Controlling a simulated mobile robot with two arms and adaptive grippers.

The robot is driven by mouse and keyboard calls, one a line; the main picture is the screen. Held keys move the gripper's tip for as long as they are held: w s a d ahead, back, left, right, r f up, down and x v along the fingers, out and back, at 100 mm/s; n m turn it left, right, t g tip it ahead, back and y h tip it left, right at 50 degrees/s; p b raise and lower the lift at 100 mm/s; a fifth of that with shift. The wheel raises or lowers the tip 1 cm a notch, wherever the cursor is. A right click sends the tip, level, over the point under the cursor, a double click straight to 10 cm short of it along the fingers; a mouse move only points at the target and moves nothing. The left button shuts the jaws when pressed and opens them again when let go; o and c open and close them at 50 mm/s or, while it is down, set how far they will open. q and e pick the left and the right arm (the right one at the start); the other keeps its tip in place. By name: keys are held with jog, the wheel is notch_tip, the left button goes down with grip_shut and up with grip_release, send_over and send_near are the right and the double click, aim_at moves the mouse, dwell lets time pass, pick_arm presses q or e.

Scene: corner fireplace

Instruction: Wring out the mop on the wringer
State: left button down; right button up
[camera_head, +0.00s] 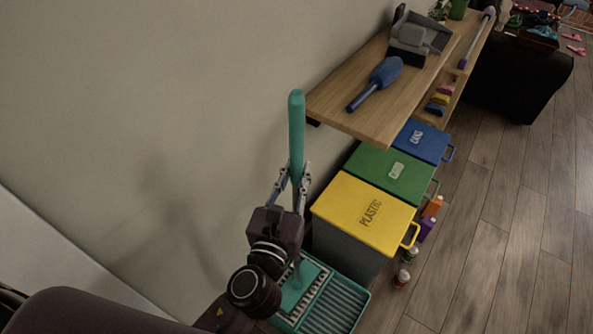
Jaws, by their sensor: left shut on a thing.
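The teal mop (297,130) stands nearly upright, with its handle rising beside the wall. My left gripper (294,180) is shut on the handle, below its rounded top. The wringer (338,308) is a teal, ridged, tray-like top on the floor in front of the yellow bin. The lower end of the mop comes down over the wringer. My left arm partly covers that area, so I cannot tell whether the mop head presses on it. My right gripper is not in view.
Yellow (364,214), green (391,174) and blue (421,142) lidded bins stand in a row beyond the wringer. A wooden shelf (432,84) above holds a blue duster (377,82) and a dustpan (418,38). Small bottles (401,278) stand beside the bins. The wooden floor (500,240) on the right is clear.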

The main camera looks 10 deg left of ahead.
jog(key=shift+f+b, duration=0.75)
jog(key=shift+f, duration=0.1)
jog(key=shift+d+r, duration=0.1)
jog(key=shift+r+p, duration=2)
jog(key=shift+p, duration=0.1)
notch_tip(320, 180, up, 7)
jog(key=p, duration=0.6)
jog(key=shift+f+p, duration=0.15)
jog(key=shift+p, duration=0.15)
